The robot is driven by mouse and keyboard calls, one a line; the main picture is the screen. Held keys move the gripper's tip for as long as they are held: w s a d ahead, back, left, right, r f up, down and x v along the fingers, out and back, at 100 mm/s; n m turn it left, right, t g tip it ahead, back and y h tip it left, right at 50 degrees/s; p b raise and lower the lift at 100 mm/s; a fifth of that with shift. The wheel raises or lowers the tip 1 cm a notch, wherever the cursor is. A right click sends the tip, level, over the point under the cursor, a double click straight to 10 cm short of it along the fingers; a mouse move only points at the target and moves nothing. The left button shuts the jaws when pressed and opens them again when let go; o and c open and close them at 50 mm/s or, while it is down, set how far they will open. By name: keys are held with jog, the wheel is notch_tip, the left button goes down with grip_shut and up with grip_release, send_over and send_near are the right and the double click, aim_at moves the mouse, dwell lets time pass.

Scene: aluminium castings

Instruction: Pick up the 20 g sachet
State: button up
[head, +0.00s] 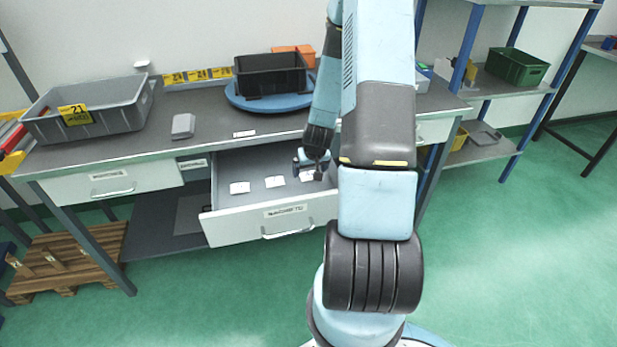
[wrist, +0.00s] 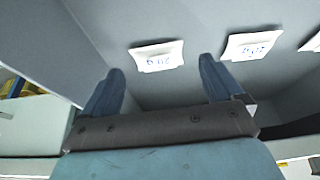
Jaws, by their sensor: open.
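The drawer (head: 226,222) stands open and holds three small white sachets in a row. The right-hand sachet (head: 308,175) lies just below my gripper (head: 314,162); the middle sachet (head: 275,182) and left sachet (head: 240,187) lie apart from it. In the wrist view my gripper (wrist: 158,82) is open and empty, its two blue fingers spread. A sachet (wrist: 157,61) lies flat just past the fingertips, between their lines; its upside-down print looks like "20 g". Another sachet (wrist: 249,50) lies to its right, its print not clearly readable. A third is cut by the right edge.
The drawer's side wall (wrist: 75,45) runs close beside the left finger in the wrist view. The drawer floor between sachets is bare.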

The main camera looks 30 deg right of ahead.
aim_at(309, 174)
jog(key=shift+x, duration=1.55)
jog(key=shift+c, duration=0.4)
jog(key=shift+s, duration=0.1)
jog(key=c, duration=1)
jog(key=shift+d, duration=0.1)
jog(key=shift+c, duration=0.2)
